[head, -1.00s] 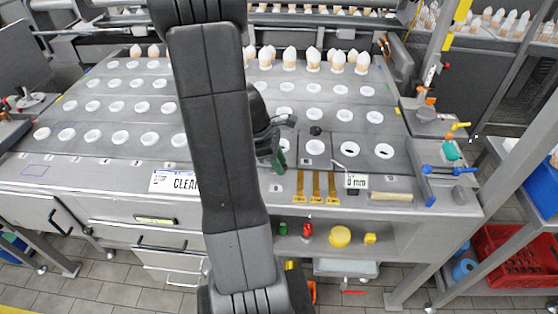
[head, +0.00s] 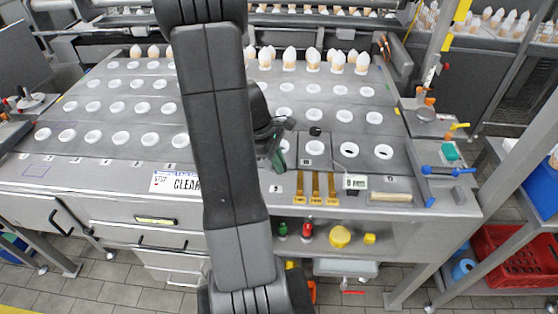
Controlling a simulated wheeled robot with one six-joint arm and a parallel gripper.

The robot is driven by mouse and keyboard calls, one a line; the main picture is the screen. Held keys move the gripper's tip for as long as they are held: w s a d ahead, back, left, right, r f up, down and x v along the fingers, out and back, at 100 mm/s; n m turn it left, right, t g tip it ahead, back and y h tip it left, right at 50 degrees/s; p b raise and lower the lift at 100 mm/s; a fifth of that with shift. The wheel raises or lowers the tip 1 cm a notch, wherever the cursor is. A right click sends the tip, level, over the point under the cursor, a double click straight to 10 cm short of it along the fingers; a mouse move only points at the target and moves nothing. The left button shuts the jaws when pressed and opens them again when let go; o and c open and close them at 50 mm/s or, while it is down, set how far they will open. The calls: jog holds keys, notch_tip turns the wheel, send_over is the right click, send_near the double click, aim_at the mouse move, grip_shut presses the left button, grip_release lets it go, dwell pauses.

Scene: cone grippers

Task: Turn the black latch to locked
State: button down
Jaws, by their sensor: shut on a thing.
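My gripper (head: 286,128) is low over the front of the grey table, just right of my dark arm. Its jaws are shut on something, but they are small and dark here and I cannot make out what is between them. A small black piece (head: 315,132) stands just right of my gripper, behind a white ring; it may be the black latch, but its shape is too small to read as locked or unlocked. A dark green piece (head: 279,160) shows just below my gripper; I cannot tell whether it touches the jaws.
The grey table (head: 120,151) has rows of white rings, with white-tipped cones along the back. Blue handles (head: 448,171) and a yellow one (head: 459,126) are at the right.

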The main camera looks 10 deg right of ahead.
jog(key=m+g+y, duration=0.1)
jog(key=m, duration=0.2)
jog(key=shift+m+p, duration=0.3)
jog(key=m+y, duration=0.1)
jog(key=m, duration=0.2)
jog(key=shift+d+m+g, duration=0.1)
jog(key=shift+m+g, duration=0.2)
jog(key=m+y, duration=0.1)
jog(key=m, duration=0.2)
jog(key=m+y, duration=0.1)
jog(key=m, duration=0.2)
jog(key=shift+m+y, duration=0.3)
jog(key=shift+y, duration=0.1)
jog(key=c, duration=1.5)
grip_release()
jog(key=v, duration=1.3)
jog(key=shift+w+r+b, duration=0.3)
jog(key=shift+w+b, duration=0.1)
jog(key=shift+b, duration=0.05)
